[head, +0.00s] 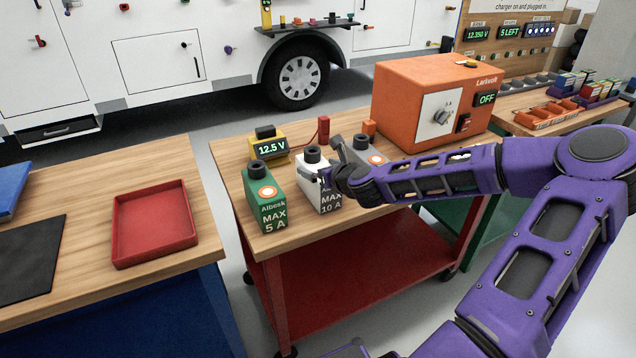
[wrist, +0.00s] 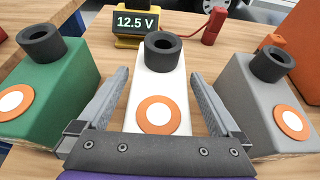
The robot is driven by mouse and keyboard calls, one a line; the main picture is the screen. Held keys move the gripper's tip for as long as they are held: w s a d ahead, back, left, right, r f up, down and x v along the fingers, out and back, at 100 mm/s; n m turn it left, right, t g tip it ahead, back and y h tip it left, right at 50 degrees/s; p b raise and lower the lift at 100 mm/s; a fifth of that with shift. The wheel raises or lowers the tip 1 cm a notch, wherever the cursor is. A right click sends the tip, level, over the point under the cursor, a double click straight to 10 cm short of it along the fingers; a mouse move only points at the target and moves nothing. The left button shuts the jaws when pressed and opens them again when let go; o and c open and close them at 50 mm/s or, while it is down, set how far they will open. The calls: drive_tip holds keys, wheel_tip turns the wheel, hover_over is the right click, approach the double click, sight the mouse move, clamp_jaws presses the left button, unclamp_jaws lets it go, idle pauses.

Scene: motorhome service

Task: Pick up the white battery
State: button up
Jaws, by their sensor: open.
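The white battery (head: 328,192) stands upright on the wooden top of the red cart, between a green battery (head: 265,200) and a grey battery (head: 369,155). It has a black round cap and an orange ring with a white centre. In the wrist view, the white battery (wrist: 160,88) lies between the two fingers of my gripper (wrist: 158,100), which is open. One finger is on its left and one on its right, with small gaps visible. In the head view my gripper (head: 338,172) partly hides the white and grey batteries.
The green battery (wrist: 45,90) and grey battery (wrist: 262,100) stand close outside my fingers. A yellow meter (head: 269,145) reading 12.5 V is behind. An orange charger box (head: 410,110) reading OFF stands right. A red tray (head: 153,222) lies on the left bench.

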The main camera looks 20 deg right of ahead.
drive_tip(key=shift+w+f, duration=0.2)
drive_tip(key=shift+w, duration=0.3)
clamp_jaws()
drive_tip(key=shift+r, duration=0.25)
